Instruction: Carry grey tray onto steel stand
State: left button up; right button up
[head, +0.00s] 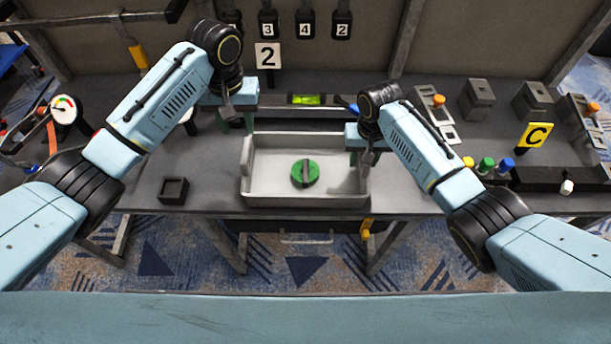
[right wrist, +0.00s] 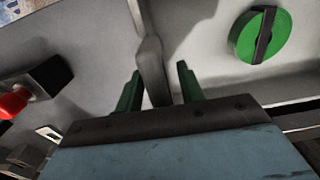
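The grey tray (head: 262,198) is on the dark bench, with a round green piece with a dark bar (head: 305,173) inside it. My left gripper (head: 237,122) is above the tray's back left corner, its green fingers apart and empty. My right gripper (head: 366,158) is at the tray's right end. In the right wrist view its green fingers (right wrist: 158,88) are apart, with the tray's upright grey handle (right wrist: 152,68) between them and gaps visible. A low grey ledge with a yellow-green level (head: 306,99) lies behind the tray; I cannot tell whether it is the steel stand.
A small black open box (head: 173,190) stands left of the tray. Grey blocks (head: 480,92), a yellow C sign (head: 535,134) and coloured knobs (head: 486,165) are at the right. A gauge (head: 63,108) is at the far left. Numbered tags hang behind.

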notch_tip(320, 180, up, 12)
jog(key=shift+f, duration=0.1)
pick_arm(q)
jog(key=shift+s, duration=0.1)
dwell(0.7)
